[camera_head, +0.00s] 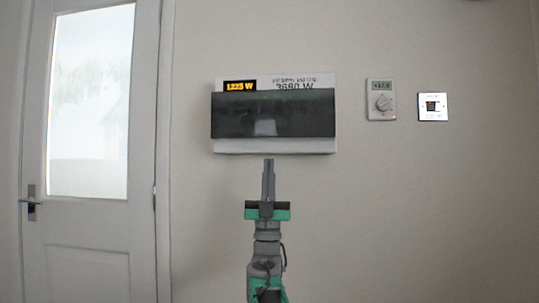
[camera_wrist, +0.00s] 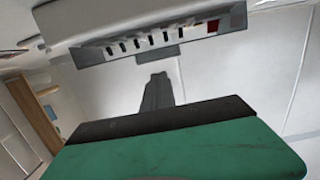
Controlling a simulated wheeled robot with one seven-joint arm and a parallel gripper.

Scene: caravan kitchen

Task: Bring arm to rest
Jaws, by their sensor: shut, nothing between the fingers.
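My gripper (camera_head: 268,166) points upward in the middle of the head view, just below a white wall-mounted electrical panel (camera_head: 275,146). The fingers are together with nothing between them. In the wrist view my gripper (camera_wrist: 156,78) shows as grey fingers beyond a green and black body. The panel (camera_wrist: 145,20) is above the fingertips there, with a row of black switches and one red switch on it. In the head view a dark cover (camera_head: 273,113) spans the panel's front and hides the switches. A gap between fingertips and panel is hard to judge.
A thermostat (camera_head: 381,100) and a small square wall switch (camera_head: 433,107) are on the wall to the right. A white door (camera_head: 90,225) with a frosted window and a handle (camera_head: 31,202) is on the left. The wall at lower right is bare.

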